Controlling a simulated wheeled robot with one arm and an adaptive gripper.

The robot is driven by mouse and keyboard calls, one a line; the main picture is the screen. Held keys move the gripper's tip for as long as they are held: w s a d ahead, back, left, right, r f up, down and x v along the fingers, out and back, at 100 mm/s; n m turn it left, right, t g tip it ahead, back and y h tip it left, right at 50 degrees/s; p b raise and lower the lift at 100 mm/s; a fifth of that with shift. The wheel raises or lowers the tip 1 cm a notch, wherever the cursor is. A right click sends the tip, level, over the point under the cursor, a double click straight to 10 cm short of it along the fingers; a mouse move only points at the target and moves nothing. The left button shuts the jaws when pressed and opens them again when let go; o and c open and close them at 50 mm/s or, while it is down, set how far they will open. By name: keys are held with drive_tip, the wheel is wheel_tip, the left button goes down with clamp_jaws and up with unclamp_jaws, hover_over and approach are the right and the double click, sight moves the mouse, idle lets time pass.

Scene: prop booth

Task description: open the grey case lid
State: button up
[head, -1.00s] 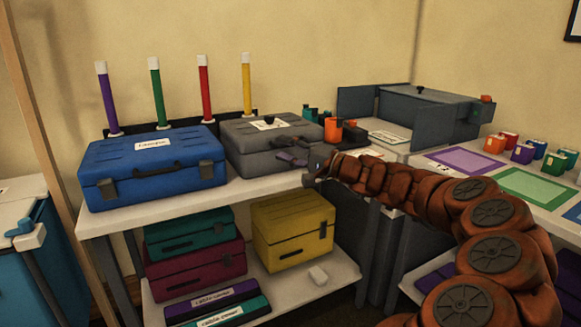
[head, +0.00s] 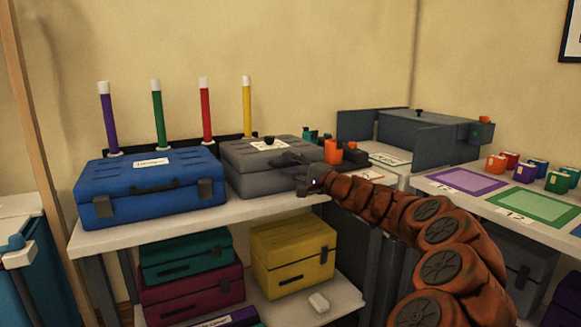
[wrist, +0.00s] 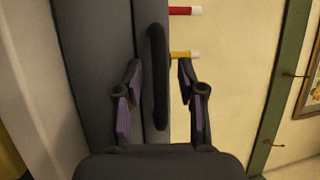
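The grey case (head: 240,178) stands shut on the white bench, right of the blue case. A white label and a dark knob sit on its lid (head: 240,150). My gripper (head: 287,160) is at the case's front right side and covers part of it in the head view. In the wrist view my gripper (wrist: 160,72) is open, with its purple-padded fingers spread. The case's black handle (wrist: 157,95) shows between the fingers, apart from both pads. The grey case (wrist: 95,80) fills the left of the wrist view. I cannot tell how deep the fingers reach.
The blue case (head: 150,188) stands close on the left. Several coloured tubes (head: 207,110) stand behind the cases. An orange container (head: 333,151) and a grey open-fronted unit (head: 425,140) are to the right. A yellow case (head: 293,258) is on the shelf below.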

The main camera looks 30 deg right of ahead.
clamp_jaws()
idle(0.4)
idle(0.4)
